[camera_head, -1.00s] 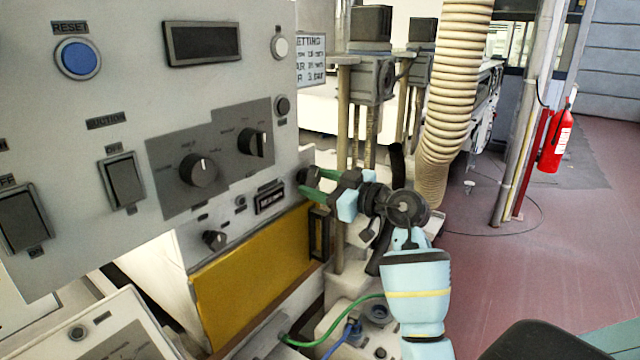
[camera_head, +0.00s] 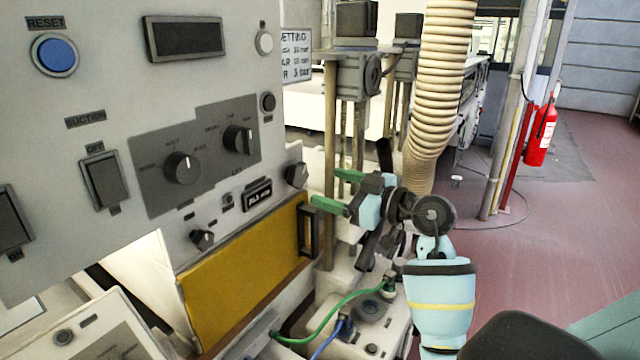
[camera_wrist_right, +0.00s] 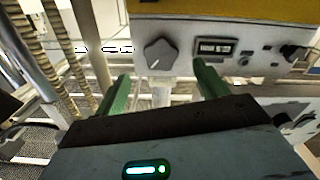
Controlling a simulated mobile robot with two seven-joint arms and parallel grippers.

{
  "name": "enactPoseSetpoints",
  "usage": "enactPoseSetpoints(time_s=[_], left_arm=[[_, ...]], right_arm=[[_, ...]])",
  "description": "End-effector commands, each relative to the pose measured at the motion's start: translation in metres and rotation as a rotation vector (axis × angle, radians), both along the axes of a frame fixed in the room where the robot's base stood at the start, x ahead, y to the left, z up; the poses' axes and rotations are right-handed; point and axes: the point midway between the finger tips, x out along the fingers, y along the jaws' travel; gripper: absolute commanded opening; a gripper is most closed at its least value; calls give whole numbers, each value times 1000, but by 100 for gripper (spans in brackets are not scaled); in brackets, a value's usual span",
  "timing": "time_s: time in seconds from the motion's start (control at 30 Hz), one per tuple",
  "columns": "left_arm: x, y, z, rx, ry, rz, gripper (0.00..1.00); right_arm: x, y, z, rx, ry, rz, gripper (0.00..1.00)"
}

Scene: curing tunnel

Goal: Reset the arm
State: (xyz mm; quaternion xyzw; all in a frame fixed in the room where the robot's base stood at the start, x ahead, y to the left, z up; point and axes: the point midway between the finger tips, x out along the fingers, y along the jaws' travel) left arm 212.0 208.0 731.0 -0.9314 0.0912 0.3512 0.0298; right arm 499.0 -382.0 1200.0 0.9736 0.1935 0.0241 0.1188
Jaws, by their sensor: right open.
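My right arm comes in from the lower right, with a light blue forearm (camera_head: 440,290). My right gripper (camera_head: 338,190) is open and empty, its two green fingers apart and pointing left toward the machine front. It is a short way right of a dark knob (camera_head: 296,174) at the panel's lower right corner and looks clear of it. In the right wrist view the open fingers (camera_wrist_right: 163,85) stand either side of the line to this lobed knob (camera_wrist_right: 158,53), which is beyond the tips. My left gripper is not in view.
The grey control panel (camera_head: 90,225) with switches, knobs and a blue reset button (camera_head: 55,55) fills the left. A yellow panel (camera_head: 240,275) is below. Posts and a ribbed hose (camera_head: 445,80) stand behind my gripper. Green (camera_head: 335,312) and blue hoses lie below. Red floor at right is open.

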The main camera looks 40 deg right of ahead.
Motion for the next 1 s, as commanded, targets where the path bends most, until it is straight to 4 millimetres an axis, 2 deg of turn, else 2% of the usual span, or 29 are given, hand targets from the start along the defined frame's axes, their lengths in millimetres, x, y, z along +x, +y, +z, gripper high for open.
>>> enactPoseSetpoints(time_s=[0.2, 0.73, 0.87, 1.0], left_arm=[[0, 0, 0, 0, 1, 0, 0], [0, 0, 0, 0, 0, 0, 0], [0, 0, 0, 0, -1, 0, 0], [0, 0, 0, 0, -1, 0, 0]], right_arm=[[-10, -4, 0, 0, 1, 0, 73], [-10, -3, -1, -2, -3, 5, 73], [-12, 14, -11, -20, -49, 58, 73], [-21, 50, -33, -28, -181, 155, 73]])
